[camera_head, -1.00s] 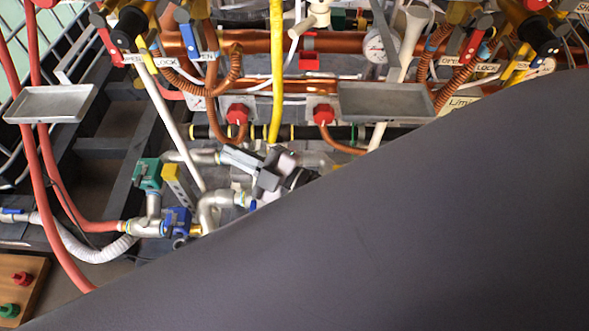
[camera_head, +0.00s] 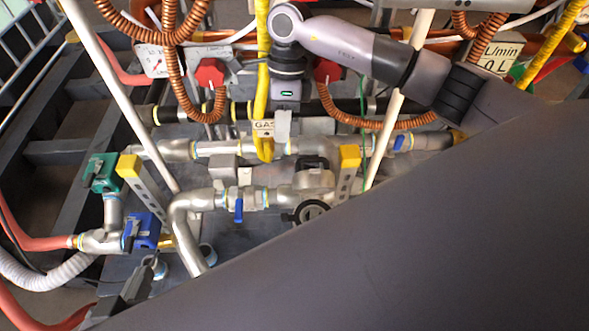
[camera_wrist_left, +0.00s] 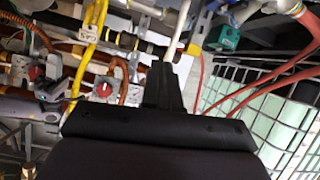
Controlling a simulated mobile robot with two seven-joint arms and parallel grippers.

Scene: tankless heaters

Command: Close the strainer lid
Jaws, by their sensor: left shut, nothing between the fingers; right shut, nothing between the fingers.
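Silver pipework crosses the middle of the head view. A fitting that appears to be the strainer (camera_head: 315,181) sits on the lower pipe, with a dark round ring-shaped part (camera_head: 312,212) below it. I cannot tell whether that part is the lid or how it stands. My right gripper (camera_head: 283,126) is shut and empty, pointing down above the pipework, apart from the fitting. My left gripper (camera_head: 133,286) is shut and empty at lower left, left of and below the fitting. Its dark fingers also show in the left wrist view (camera_wrist_left: 165,85).
A yellow gas pipe (camera_head: 262,80) runs down beside my right gripper. Green (camera_head: 102,172) and blue (camera_head: 142,231) valves are left. My large dark arm hides the lower right.

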